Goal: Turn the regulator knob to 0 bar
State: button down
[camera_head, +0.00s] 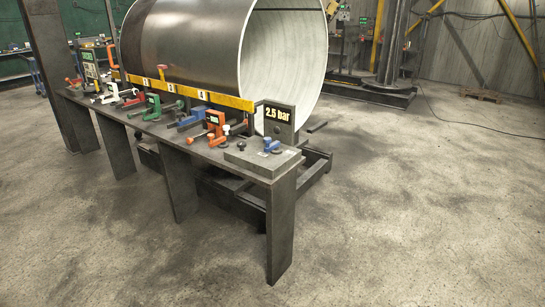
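My gripper is not in view, and nothing of my arm shows near the bench.
The dark bench (178,150) runs from far left to near right, carrying several coloured clamp-like tools, among them an orange one (215,123) and a green one (152,106). A yellow numbered rail (185,92) and a large metal cylinder (190,42) stand behind. Open concrete floor (400,220) lies right and in front.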

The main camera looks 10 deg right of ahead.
aim_at(241, 144)
jog(key=u, duration=0.15)
jog(key=i, duration=0.95)
jog(key=z, duration=0.1)
